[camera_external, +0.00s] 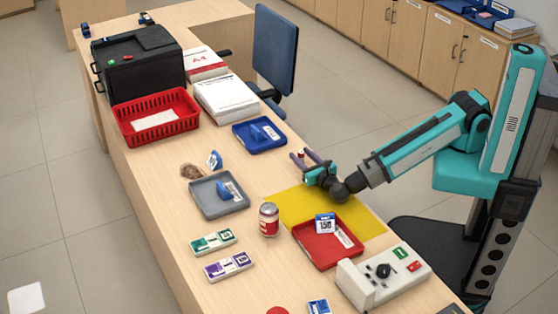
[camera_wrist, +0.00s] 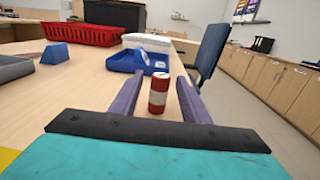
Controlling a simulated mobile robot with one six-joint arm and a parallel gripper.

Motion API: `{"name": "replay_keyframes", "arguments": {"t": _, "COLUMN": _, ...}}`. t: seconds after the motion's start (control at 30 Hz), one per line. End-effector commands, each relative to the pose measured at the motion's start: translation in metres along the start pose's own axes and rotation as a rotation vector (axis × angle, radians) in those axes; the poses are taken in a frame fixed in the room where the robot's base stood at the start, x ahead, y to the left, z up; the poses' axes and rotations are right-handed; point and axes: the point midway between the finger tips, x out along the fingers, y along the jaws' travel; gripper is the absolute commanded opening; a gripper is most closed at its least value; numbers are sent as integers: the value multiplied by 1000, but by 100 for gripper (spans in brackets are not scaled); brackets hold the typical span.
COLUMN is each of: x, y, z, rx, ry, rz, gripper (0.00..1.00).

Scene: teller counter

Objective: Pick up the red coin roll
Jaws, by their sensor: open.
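The red coin roll (camera_wrist: 158,95) is a small upright cylinder, red with a pale band, standing on the counter. In the wrist view it stands between the two purple fingers of my gripper (camera_wrist: 157,96), nearer their tips, with visible gaps on both sides. The fingers are open, and the roll is not clamped. In the external view my gripper (camera_external: 305,158) is low over the counter beyond the yellow mat (camera_external: 285,207), and only a small part of the red coin roll (camera_external: 301,154) shows between its fingers.
A blue tray (camera_external: 247,145) lies just beyond the gripper. A red basket (camera_external: 130,127), paper packs (camera_external: 225,99) and a blue chair (camera_external: 274,50) are farther back.

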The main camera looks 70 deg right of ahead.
Motion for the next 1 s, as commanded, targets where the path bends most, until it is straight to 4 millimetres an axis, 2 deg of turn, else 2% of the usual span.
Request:
{"name": "replay_keyframes", "arguments": {"t": 0.13, "x": 6, "y": 0, "z": 0, "rx": 0, "ry": 0, "rz": 0, "gripper": 42}}
{"name": "replay_keyframes", "arguments": {"t": 0.67, "x": 6, "y": 0, "z": 0, "rx": 0, "ry": 0, "rz": 1, "gripper": 42}}
{"name": "replay_keyframes", "arguments": {"t": 0.9, "x": 6, "y": 0, "z": 0, "rx": 0, "ry": 0, "rz": 1, "gripper": 2}}
{"name": "replay_keyframes", "arguments": {"t": 1.0, "x": 6, "y": 0, "z": 0, "rx": 0, "ry": -1, "rz": 1, "gripper": 0}}
